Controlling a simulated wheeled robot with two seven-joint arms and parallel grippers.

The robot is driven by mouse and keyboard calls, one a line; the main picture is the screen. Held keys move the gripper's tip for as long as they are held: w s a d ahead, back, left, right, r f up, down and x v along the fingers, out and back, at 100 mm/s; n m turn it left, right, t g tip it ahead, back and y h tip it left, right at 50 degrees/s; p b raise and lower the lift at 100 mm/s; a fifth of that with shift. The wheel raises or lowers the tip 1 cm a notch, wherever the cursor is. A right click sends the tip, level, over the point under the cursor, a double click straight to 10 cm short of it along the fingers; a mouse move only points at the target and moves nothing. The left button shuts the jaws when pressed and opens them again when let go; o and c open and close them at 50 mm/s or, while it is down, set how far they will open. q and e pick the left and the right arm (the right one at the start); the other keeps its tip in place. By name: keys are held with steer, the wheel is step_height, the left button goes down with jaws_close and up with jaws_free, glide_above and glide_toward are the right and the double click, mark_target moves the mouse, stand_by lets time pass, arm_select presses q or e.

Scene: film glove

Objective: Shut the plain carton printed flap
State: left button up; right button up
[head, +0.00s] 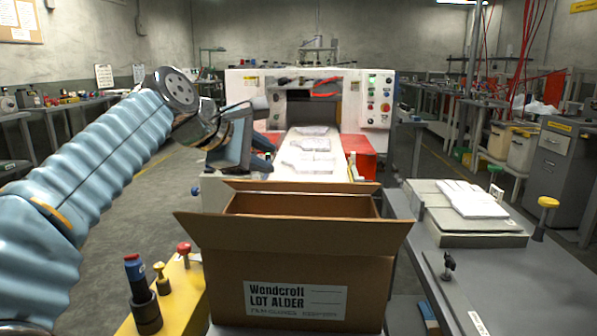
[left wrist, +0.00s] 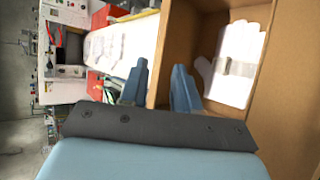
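The brown carton (head: 300,285) stands upright and open in the lower middle of the head view, with a white printed label (head: 295,301) on its near wall. Its near flap (head: 290,234) is folded outward toward me. A far flap (head: 300,187) stands up at the back. My left gripper (head: 264,152) is above the carton's far left side, open and empty. In the left wrist view its two blue fingers (left wrist: 159,88) appear on either side of a carton edge; contact cannot be told. A white glove packet (left wrist: 235,65) lies inside the carton (left wrist: 285,90). My right gripper is out of view.
A white machine (head: 310,100) with a conveyor (head: 305,155) of flat gloves stands behind the carton. A grey table (head: 490,275) with a stack of white sheets (head: 455,198) is at right. A yellow stand (head: 187,290) with knobs is at left.

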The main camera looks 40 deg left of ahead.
mark_target(299, 182)
arm_select(q)
steer(key=shift+y, duration=0.8)
steer(key=x, duration=0.5)
steer(key=f+p+x, duration=0.1)
steer(key=x, duration=0.4)
steer(key=d+p+x, duration=0.1)
steer(key=x, duration=0.4)
steer(key=shift+s+f, duration=0.1)
steer(key=shift+f, duration=0.2)
steer(key=shift+c, duration=0.5)
jaws_close()
